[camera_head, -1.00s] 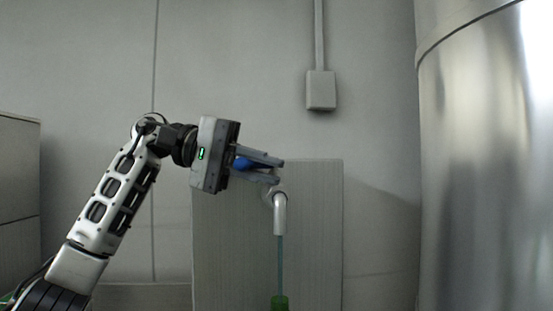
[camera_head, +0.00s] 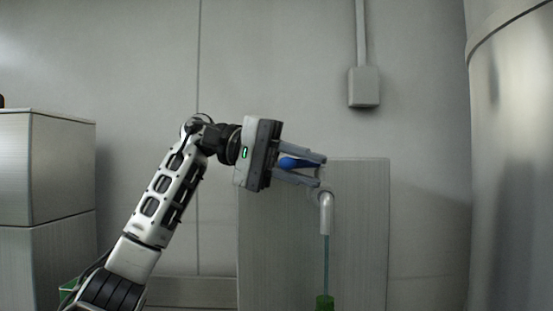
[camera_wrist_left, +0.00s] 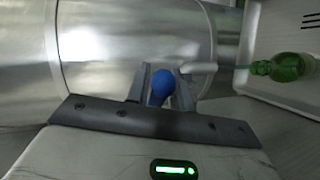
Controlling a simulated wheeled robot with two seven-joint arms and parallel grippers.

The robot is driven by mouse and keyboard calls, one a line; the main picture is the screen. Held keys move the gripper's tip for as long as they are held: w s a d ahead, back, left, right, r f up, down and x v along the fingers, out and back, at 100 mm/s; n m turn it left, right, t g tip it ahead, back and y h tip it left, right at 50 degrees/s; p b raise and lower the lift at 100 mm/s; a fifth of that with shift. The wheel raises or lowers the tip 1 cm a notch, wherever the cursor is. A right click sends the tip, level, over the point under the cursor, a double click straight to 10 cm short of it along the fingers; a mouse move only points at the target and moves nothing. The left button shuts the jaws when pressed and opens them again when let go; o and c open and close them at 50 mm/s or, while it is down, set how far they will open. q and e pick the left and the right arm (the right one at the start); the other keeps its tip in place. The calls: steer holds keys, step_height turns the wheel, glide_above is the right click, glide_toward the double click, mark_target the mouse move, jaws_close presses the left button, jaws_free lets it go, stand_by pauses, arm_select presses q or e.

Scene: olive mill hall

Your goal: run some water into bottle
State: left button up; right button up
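A tap with a pale spout (camera_head: 326,212) stands out from a grey panel. A thin stream of water (camera_head: 326,262) runs from it down to the mouth of a green bottle (camera_head: 325,303), whose top alone shows at the lower edge. The bottle shows more fully in the left wrist view (camera_wrist_left: 287,67). My left gripper (camera_head: 321,170) has its fingers on both sides of the tap's blue handle (camera_head: 291,163) and appears closed on it. The blue handle also sits between the fingers in the left wrist view (camera_wrist_left: 161,86). My right gripper is not in view. The water level is hidden.
The grey panel (camera_head: 270,260) stands behind the tap. A large shiny metal tank (camera_head: 515,150) is at the right. A grey cabinet (camera_head: 45,180) stands at the left. A wall box (camera_head: 364,87) hangs above. A light basin (camera_wrist_left: 262,20) lies around the bottle in the wrist view.

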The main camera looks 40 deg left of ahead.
arm_select(q)
steer(key=p+v, duration=0.2)
steer(key=v, duration=1.3)
steer(key=shift+s+a+p, duration=0.15)
steer(key=shift+a+p, duration=0.05)
steer(key=shift+p, duration=0.1)
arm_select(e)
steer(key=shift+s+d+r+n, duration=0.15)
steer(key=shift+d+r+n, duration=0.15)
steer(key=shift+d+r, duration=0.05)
